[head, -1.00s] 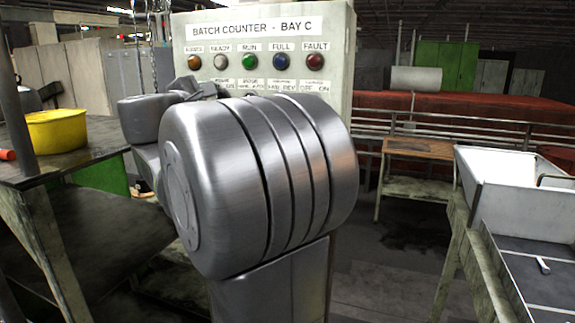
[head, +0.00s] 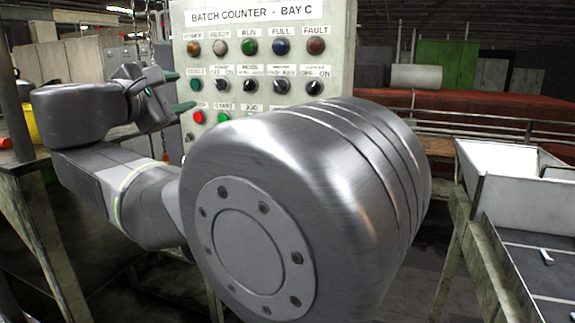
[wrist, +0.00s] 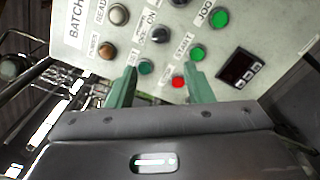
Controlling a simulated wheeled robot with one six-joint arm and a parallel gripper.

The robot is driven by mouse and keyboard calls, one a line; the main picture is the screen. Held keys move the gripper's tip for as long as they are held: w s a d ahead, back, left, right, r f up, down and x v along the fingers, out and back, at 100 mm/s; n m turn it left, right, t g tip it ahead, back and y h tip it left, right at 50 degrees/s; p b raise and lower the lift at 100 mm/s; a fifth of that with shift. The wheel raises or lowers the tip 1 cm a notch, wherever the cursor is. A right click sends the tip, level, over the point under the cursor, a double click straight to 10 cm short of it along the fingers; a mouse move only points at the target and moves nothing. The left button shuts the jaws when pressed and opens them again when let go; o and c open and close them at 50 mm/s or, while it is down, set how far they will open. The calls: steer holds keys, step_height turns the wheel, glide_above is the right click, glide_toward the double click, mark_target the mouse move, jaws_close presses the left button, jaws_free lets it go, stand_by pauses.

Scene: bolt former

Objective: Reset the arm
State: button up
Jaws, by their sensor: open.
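My gripper (head: 178,92) is at the left of the panel in the head view, its two green fingers pointing right toward the panel's left edge. In the wrist view my gripper (wrist: 162,72) has its fingers spread wide with nothing between them. The grey control panel (head: 262,55) is titled BATCH COUNTER - BAY C. It also fills the upper part of the wrist view (wrist: 225,45), tilted. The fingers appear short of the panel, though the exact gap is hard to judge. My arm hides part of the panel's lower area.
A yellow bowl (head: 31,122) stands on the left table, partly hidden by my arm. A white bin (head: 500,165) and a dark tray (head: 545,275) are at the right. An orange-red machine (head: 480,100) and railing lie behind.

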mark_target(217, 86)
steer(key=p+x, duration=0.3)
steer(key=x, duration=0.9)
steer(key=shift+w+d+p, duration=0.15)
steer(key=shift+w+p, duration=0.1)
steer(key=shift+p, duration=0.1)
steer(key=shift+f+m+b, duration=0.15)
steer(key=shift+m+b, duration=0.25)
steer(key=shift+b, duration=0.05)
steer(key=shift+s+m, duration=0.15)
steer(key=shift+m, duration=0.85)
steer(key=m+b, duration=0.1)
steer(key=m, duration=0.1)
steer(key=shift+m, duration=0.3)
steer(key=m, duration=0.6)
steer(key=shift+r+m, duration=0.2)
steer(key=shift+m, duration=0.1)
steer(key=shift+s+a+f, duration=0.1)
steer(key=shift+s+a, duration=0.2)
steer(key=shift+s, duration=0.1)
steer(key=shift+s+a, duration=0.1)
steer(key=shift+s, duration=0.25)
